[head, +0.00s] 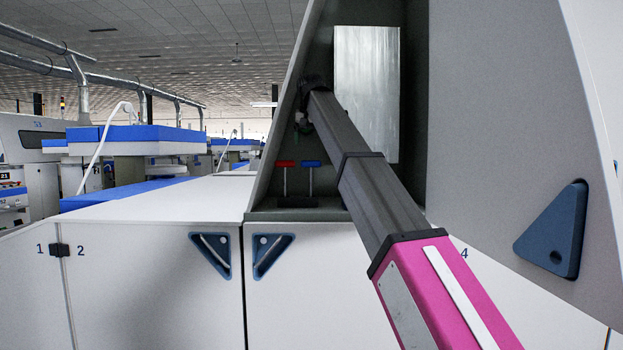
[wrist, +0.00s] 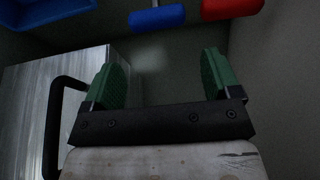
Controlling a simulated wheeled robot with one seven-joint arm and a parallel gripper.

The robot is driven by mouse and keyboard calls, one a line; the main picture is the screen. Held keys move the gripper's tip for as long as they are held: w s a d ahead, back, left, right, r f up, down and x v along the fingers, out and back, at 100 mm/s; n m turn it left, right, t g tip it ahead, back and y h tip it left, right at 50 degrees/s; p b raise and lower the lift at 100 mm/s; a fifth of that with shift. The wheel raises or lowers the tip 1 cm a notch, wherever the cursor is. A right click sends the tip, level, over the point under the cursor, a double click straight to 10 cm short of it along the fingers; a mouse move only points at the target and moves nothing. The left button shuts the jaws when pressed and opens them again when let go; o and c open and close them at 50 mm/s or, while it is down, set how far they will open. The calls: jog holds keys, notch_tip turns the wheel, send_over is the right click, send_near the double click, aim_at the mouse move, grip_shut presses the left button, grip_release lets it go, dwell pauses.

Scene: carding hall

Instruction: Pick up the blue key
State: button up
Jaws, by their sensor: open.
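The blue key (head: 311,164) has a flat blue head on a thin upright stem and stands in the alcove, just right of a similar red key (head: 285,163). In the wrist view the blue key's head (wrist: 157,18) shows at the top centre, with the red head (wrist: 230,8) to its right. My gripper (wrist: 164,65) is open, with green pads spread apart and nothing between them. The blue head lies beyond the pads, apart from them. In the head view my gripper (head: 304,122) is small and dark, above the keys at the alcove's left wall.
A shiny metal box (head: 367,95) stands at the alcove's back, close beside my gripper in the wrist view (wrist: 35,100). The alcove's slanted left wall (head: 285,105) is near. Doors with blue triangular handles (head: 272,255) lie below. A blue shape (wrist: 45,10) shows in the wrist view.

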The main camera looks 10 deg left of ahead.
aim_at(311, 162)
jog(key=x, duration=0.3)
jog(key=shift+f, duration=0.1)
jog(key=x, duration=0.2)
jog(key=s+x, duration=0.1)
jog(key=x, duration=0.1)
jog(key=shift+w+d+f, duration=0.15)
jog(key=shift+f, duration=0.25)
jog(key=shift+w+f, duration=0.2)
jog(key=shift+f, duration=0.15)
jog(key=c, duration=1)
jog(key=shift+c, duration=0.2)
jog(key=shift+r, duration=0.1)
